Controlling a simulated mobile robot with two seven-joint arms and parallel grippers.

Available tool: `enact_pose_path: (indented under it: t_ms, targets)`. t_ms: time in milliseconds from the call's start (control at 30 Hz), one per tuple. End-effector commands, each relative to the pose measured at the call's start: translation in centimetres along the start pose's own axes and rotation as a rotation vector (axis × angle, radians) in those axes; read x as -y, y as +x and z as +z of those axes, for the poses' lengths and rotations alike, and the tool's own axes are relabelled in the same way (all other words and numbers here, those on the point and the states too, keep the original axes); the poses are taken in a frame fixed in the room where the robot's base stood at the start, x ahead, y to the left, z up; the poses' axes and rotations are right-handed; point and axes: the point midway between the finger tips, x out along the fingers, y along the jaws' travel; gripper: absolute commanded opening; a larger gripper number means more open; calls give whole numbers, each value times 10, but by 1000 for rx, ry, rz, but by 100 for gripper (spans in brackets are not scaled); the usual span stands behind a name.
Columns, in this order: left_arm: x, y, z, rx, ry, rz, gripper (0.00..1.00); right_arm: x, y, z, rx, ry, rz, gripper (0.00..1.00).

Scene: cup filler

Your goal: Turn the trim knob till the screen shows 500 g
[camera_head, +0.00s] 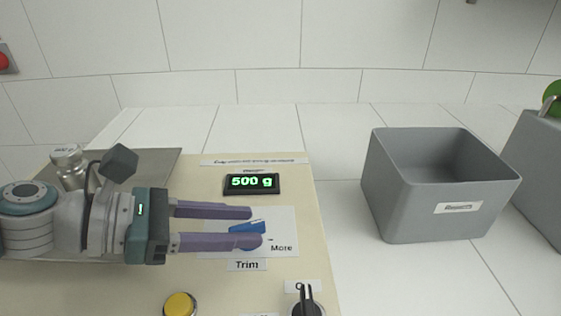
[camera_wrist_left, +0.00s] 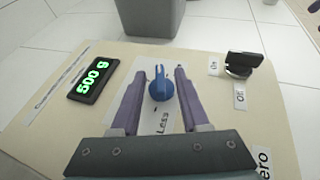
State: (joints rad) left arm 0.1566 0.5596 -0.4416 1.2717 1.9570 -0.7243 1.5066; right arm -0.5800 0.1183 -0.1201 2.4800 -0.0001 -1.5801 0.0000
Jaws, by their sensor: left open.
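The screen (camera_head: 252,184) reads 500 g in green digits, and it also shows in the left wrist view (camera_wrist_left: 93,79). The blue trim knob (camera_wrist_left: 161,84) sits on a white label plate with "More" and "Less" marks. In the head view the knob (camera_head: 248,227) is partly hidden by a finger. My left gripper (camera_head: 250,227) is open, with its purple fingers on either side of the knob. In the left wrist view the fingers (camera_wrist_left: 168,95) show gaps to the knob, so they look clear of it. My right gripper is not in view.
A yellow button (camera_head: 180,305) and a black on/off switch (camera_head: 306,303) lie near the panel's front. A metal weight (camera_head: 68,166) stands on the steel plate (camera_head: 152,165) at the left. A grey bin (camera_head: 405,200) stands right of the panel.

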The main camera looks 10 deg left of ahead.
Motion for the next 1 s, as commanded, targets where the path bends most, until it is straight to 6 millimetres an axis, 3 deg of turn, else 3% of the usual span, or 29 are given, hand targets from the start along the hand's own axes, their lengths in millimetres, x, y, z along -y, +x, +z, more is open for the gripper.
enact_pose_path:
  t_ms: [500, 667, 1000]
  targets:
    - [0, -86, -1, -3, 0, 0, 45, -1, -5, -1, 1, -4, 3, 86]
    - [0, -97, 0, -2, 0, -1, 45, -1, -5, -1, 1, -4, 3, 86]
    - [0, -98, 0, -1, 0, 0, 45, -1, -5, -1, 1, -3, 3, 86]
